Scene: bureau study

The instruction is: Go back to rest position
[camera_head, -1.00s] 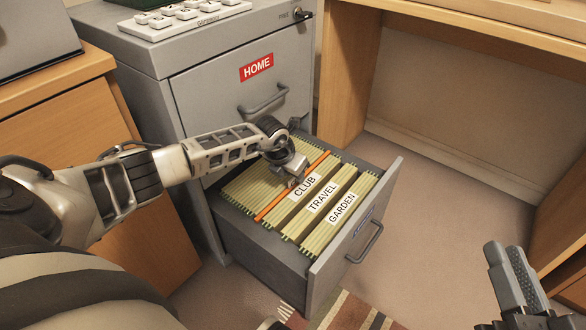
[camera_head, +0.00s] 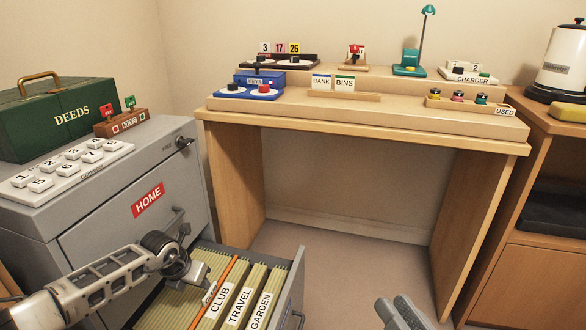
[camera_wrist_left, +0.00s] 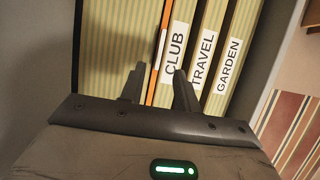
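My left gripper (camera_head: 208,284) is over the open file drawer (camera_head: 294,290) of the grey cabinet. In the left wrist view, its two fingers (camera_wrist_left: 160,88) are apart, with nothing held between them. An orange divider (camera_wrist_left: 158,60) stands among the green hanging folders just beyond the fingers, to the left of the CLUB folder (camera_wrist_left: 176,50). Whether the fingertips touch any folder is hard to tell. My right gripper (camera_head: 402,310) shows at the bottom edge, its fingers close together and empty, over the floor.
The HOME drawer (camera_head: 110,225) above is shut. On the cabinet are a number pad (camera_head: 70,168), a green DEEDS box (camera_head: 65,118) and a key rack (camera_head: 122,124). A wooden desk (camera_head: 360,118) with small items stands behind. Floor between is clear.

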